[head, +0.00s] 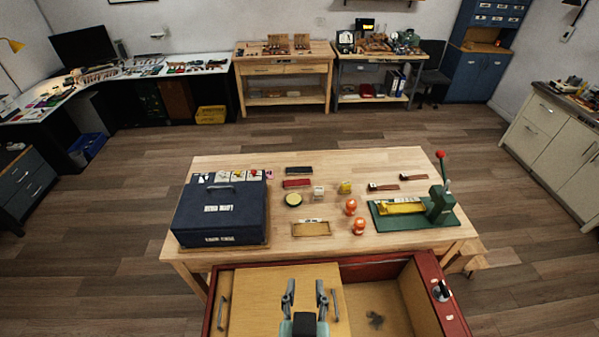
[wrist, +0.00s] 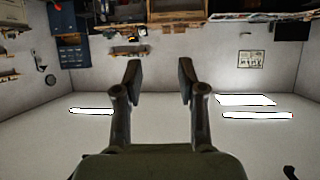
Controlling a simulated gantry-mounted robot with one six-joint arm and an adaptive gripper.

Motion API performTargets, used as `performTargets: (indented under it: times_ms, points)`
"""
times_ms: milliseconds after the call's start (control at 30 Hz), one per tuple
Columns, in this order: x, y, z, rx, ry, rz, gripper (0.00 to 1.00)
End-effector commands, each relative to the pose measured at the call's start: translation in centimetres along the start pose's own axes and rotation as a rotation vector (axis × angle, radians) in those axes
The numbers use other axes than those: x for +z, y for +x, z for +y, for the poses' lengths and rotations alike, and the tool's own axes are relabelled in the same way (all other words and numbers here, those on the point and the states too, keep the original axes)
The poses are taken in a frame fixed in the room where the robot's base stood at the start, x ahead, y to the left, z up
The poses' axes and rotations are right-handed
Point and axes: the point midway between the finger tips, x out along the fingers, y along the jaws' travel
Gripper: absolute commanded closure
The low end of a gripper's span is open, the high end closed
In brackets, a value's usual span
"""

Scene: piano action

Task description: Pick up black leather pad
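A flat black pad (head: 299,170) lies toward the back middle of the wooden table (head: 235,160), just behind a dark red pad (head: 297,184). It looks like the black leather pad, though its material is too small to tell. My gripper (head: 305,286) is at the bottom of the head view, in front of the table and well apart from the pad. Its two fingers are spread with nothing between them. In the wrist view my gripper (wrist: 159,70) is also open and empty, facing the room's walls; the pad does not show there.
A dark blue case (head: 221,212) stands at the table's left. A green press with a raised lever (head: 440,200) is at the right. Orange objects (head: 351,207), a round tin (head: 293,199) and a small tray (head: 311,229) lie between. A red-edged drawer unit (head: 415,290) is in front.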

Motion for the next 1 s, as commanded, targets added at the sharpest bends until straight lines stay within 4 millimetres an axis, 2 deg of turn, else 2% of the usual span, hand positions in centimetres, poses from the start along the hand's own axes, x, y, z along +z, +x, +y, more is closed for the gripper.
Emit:
performTargets:
  times_ms: [467, 733, 767, 1000]
  points:
    - [0.0, 0.0, 0.0, 0.0, 0.0, 0.0, 0.6]
    - [0.0, 0.0, 0.0, 0.0, 0.0, 0.0, 0.15]
    - [0.0, 0.0, 0.0, 0.0, 0.0, 0.0, 0.12]
    - [0.0, 0.0, 0.0, 0.0, 0.0, 0.0, 0.12]
